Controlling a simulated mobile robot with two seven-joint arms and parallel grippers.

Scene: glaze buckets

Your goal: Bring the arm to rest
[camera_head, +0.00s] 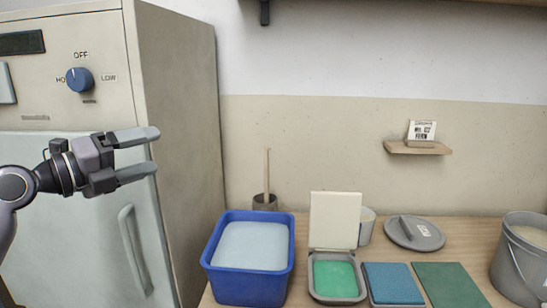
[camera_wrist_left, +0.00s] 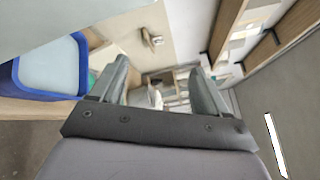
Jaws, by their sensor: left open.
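My left gripper (camera_head: 148,153) is raised in front of the light cabinet on the left of the head view. Its two fingers point right and stand apart, with nothing between them. It is above and to the left of the blue tub, touching nothing that I can see. The left wrist view also shows the two open fingers (camera_wrist_left: 160,85) with a gap between them. My right gripper is in neither view.
The cabinet (camera_head: 175,120) has a blue knob (camera_head: 79,79) and a handle (camera_head: 135,250). On the table stand a blue tub (camera_head: 215,268), a green-filled tray (camera_head: 312,290), a grey lid (camera_head: 414,234) and a grey bucket (camera_head: 515,270). A small shelf (camera_head: 418,149) is on the wall.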

